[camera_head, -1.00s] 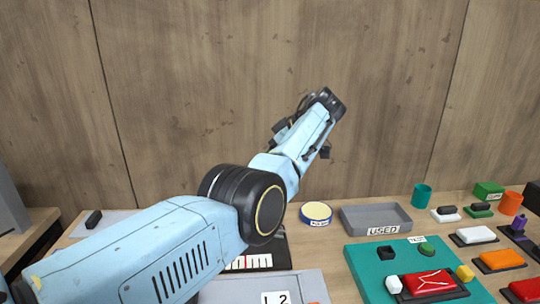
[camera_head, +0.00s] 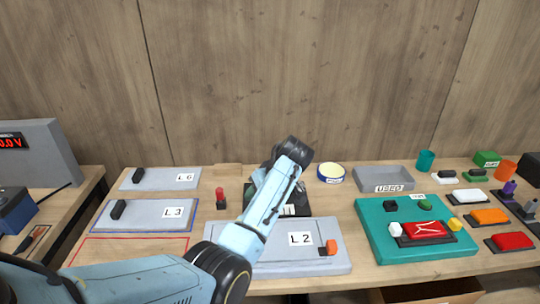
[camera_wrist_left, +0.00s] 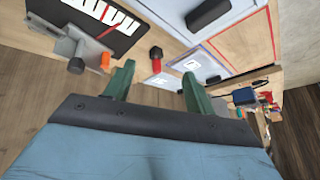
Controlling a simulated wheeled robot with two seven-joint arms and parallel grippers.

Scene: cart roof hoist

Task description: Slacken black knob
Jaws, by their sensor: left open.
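In the left wrist view a round black knob (camera_wrist_left: 76,65) sits on a grey metal bracket (camera_wrist_left: 85,45) beside a black board with white marks (camera_wrist_left: 108,14). In the head view my forearm covers the knob and bracket; only part of the black board (camera_head: 302,198) shows. My left gripper (camera_wrist_left: 157,88) is open and empty, its green fingers spread, to the right of the knob in the wrist view and apart from it. A red-topped post with a black base (camera_wrist_left: 156,55) shows just beyond the fingers; it also shows in the head view (camera_head: 220,195).
Grey plates marked L6 (camera_head: 155,180), L3 (camera_head: 150,215) and L2 (camera_head: 265,255) lie on the wooden table. A teal board (camera_head: 375,235), a grey USED tray (camera_head: 384,180) and several coloured blocks are at right. A display box (camera_head: 50,150) stands at left.

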